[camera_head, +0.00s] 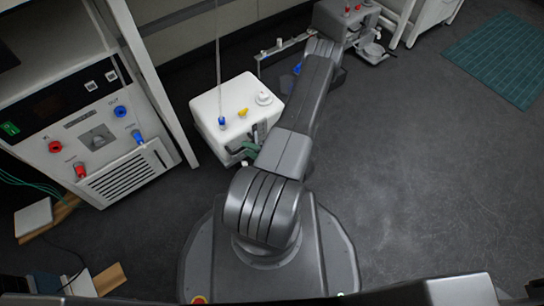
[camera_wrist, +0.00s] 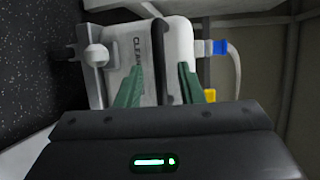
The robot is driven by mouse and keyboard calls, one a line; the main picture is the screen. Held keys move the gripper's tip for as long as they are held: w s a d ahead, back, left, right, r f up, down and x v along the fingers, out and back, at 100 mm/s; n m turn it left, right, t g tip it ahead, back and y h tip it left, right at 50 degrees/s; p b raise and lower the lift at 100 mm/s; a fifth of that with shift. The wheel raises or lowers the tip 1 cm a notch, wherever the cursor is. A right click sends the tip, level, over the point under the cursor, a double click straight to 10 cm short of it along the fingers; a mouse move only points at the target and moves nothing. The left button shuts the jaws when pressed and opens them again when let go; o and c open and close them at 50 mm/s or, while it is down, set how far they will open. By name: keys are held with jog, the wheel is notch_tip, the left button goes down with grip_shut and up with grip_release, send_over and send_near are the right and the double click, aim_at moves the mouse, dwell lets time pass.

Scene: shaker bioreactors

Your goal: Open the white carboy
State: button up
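The white carboy (camera_head: 228,102) stands on the floor left of my arm in the head view. Its top bears a white round cap (camera_head: 264,98), a yellow fitting (camera_head: 243,112) and a blue fitting (camera_head: 222,121) with a tube rising from it. In the wrist view the carboy (camera_wrist: 180,48) lies ahead, sideways, with dark lettering, a dark strip and a white knob (camera_wrist: 97,55). The blue fitting (camera_wrist: 215,47) and yellow fitting (camera_wrist: 209,95) show at right. My arm partly hides the carboy's near side.
A white control unit (camera_head: 100,140) with red and blue ports stands at left, beside a white upright post (camera_head: 160,100). Equipment with red-topped fittings (camera_head: 345,18) is at the top. A teal mat (camera_head: 500,55) lies top right. The floor at right is clear.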

jog(key=p+v, duration=0.2)
jog(key=v, duration=0.8)
jog(key=shift+s+d, duration=0.15)
jog(key=shift+d, duration=0.1)
jog(key=shift+a, duration=0.1)
dwell(0.5)
jog(key=b+x, duration=0.2)
jog(key=x, duration=0.9)
jog(key=shift+w+a+b, duration=0.25)
jog(key=shift+b, duration=0.05)
jog(key=shift+s+d, duration=0.1)
dwell(0.5)
jog(key=shift+p+v, duration=1.5)
jog(key=shift+v, duration=4.4)
jog(key=shift+b+x, duration=1.75)
jog(key=shift+x, duration=5.35)
jog(key=shift+d, duration=0.1)
